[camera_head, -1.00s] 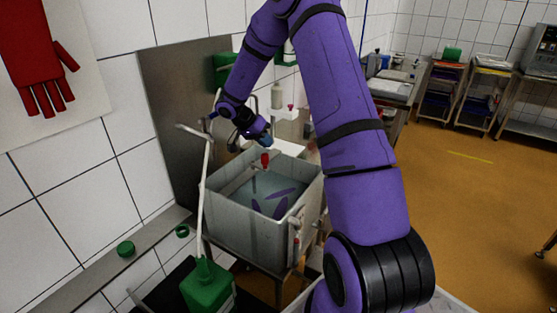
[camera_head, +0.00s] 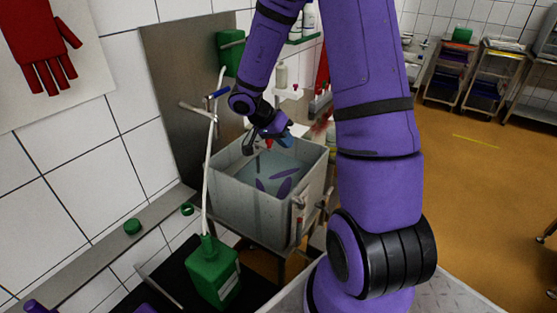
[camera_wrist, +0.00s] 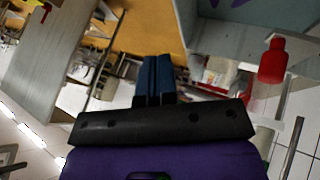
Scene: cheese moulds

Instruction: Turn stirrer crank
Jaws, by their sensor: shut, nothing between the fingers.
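A grey open vat (camera_head: 240,205) stands in the middle of the head view, with pale bluish liquid and several purple leaf-like shapes (camera_head: 285,187) inside. A small red knob (camera_head: 269,143) shows at the vat's far side, partly hidden by my gripper; I cannot see what it joins to. In the wrist view the red knob (camera_wrist: 272,62) stands upright to the right of my fingers, apart from them. My gripper (camera_head: 286,138) is over the vat's far rim, just right of the knob in the head view. Its blue fingers (camera_wrist: 155,75) are together and empty.
A green canister (camera_head: 213,272) with a tall pale tube stands at the front left. A steel panel (camera_head: 185,90) backs the vat on the left. Shelving trolleys (camera_head: 455,75) stand at the back right.

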